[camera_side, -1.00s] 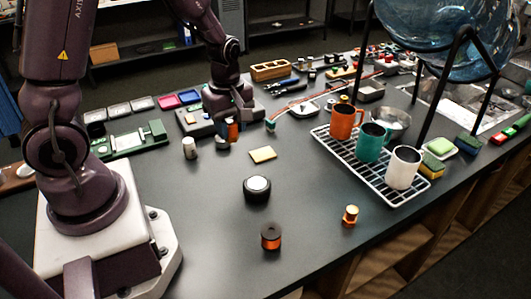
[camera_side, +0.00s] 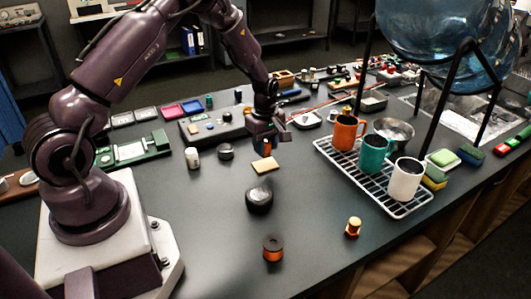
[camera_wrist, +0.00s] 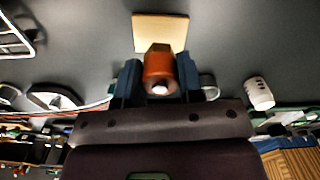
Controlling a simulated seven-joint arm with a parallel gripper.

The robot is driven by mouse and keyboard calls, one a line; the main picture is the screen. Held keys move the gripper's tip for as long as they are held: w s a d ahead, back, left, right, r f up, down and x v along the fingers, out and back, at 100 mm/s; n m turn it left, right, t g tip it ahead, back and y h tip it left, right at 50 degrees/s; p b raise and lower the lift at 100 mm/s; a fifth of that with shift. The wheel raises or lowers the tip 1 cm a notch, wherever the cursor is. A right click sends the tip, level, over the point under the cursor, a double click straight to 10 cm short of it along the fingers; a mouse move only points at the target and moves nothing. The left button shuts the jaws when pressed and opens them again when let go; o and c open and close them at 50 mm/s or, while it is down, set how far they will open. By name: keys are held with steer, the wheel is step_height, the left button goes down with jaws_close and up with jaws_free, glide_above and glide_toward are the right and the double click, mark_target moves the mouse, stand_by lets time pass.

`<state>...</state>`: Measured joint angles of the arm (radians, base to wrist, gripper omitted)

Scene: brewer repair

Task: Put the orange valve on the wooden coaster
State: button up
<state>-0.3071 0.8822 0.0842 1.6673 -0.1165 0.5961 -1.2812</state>
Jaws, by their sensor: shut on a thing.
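The orange valve (camera_wrist: 158,72) is between the two blue fingers of my gripper (camera_wrist: 158,84) in the wrist view. Its brass-coloured end points towards the coaster. My gripper is shut on it, and the fingers hide its sides. In the side view, the valve (camera_side: 267,150) shows as a small orange patch below my gripper (camera_side: 266,142). The wooden coaster (camera_side: 264,165) is a pale tan square flat on the dark table, just in front of the valve. It also shows beyond the valve in the wrist view (camera_wrist: 160,26). The valve appears held above the table, not on the coaster.
A black round puck (camera_side: 260,200) stands in front of the coaster. A white cylinder (camera_side: 192,158) and a dark knob (camera_side: 225,152) are to the left. A wire rack (camera_side: 385,192) with mugs is to the right. An orange-black spool (camera_side: 272,249) and another orange brass-topped piece (camera_side: 353,229) stand nearer.

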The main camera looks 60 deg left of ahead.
mark_target(266, 153)
steer(key=shift+f, duration=1.6)
steer(key=shift+f, duration=0.1)
steer(key=o, duration=1)
